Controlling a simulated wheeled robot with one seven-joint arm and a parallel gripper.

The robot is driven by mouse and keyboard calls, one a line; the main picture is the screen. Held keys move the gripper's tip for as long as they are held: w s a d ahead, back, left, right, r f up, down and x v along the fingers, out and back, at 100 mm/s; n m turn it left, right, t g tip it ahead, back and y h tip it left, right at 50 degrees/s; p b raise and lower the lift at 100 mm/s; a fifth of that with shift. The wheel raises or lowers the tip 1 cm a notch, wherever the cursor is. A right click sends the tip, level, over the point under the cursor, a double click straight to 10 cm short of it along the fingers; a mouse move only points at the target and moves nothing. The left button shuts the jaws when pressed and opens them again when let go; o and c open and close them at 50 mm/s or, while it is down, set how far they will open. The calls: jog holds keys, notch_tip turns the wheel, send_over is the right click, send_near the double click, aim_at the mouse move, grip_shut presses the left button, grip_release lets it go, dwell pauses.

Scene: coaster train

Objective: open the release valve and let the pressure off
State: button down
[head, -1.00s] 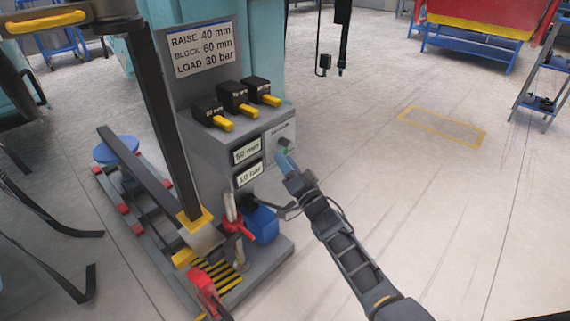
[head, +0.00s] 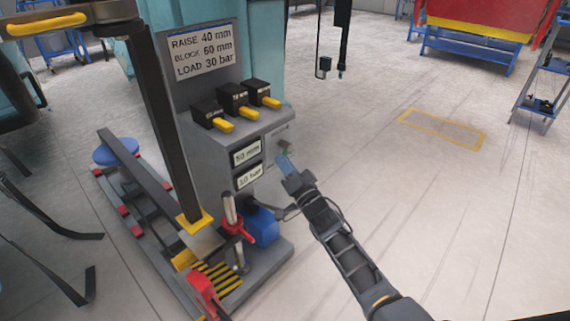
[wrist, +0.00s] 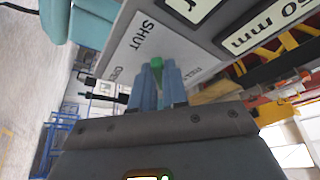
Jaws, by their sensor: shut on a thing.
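My gripper (head: 285,163) is at the right face of the grey control cabinet (head: 205,150), at the release valve plate (head: 280,134). In the wrist view, its two blue fingers (wrist: 160,78) are shut on the green part of the valve handle (wrist: 156,62). The plate (wrist: 150,42) there carries the words SHUT and OPEN. The fingers hide part of the handle, so I cannot tell its exact turn. Two displays sit beside the plate: a mm display (head: 247,152) and a bar display (head: 250,175), whose first digit is hard to read.
A sign (head: 202,50) reads raise 40 mm, block 60 mm, load 30 bar. Several black boxes with yellow levers (head: 248,112) top the cabinet. A blue container (head: 262,225) and a red-handled part (head: 237,226) stand below.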

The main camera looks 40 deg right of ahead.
jog(key=shift+f, duration=0.1)
jog(key=d+n+y+b, duration=0.3)
jog(key=n+y, duration=0.3)
jog(key=n, duration=0.6)
jog(key=d+n+y+b, duration=0.3)
jog(key=n+y+b, duration=0.1)
jog(key=n, duration=0.9)
jog(key=shift+d+y, duration=0.25)
jog(key=shift+y, duration=0.65)
jog(key=shift+n+g, duration=0.4)
jog(key=c, duration=1.1)
grip_release()
jog(key=shift+w, duration=0.1)
jog(key=shift+c, duration=0.2)
jog(key=p+v, duration=0.1)
jog(key=v, duration=0.6)
jog(key=shift+s+p, duration=0.35)
jog(key=shift+s, duration=0.05)
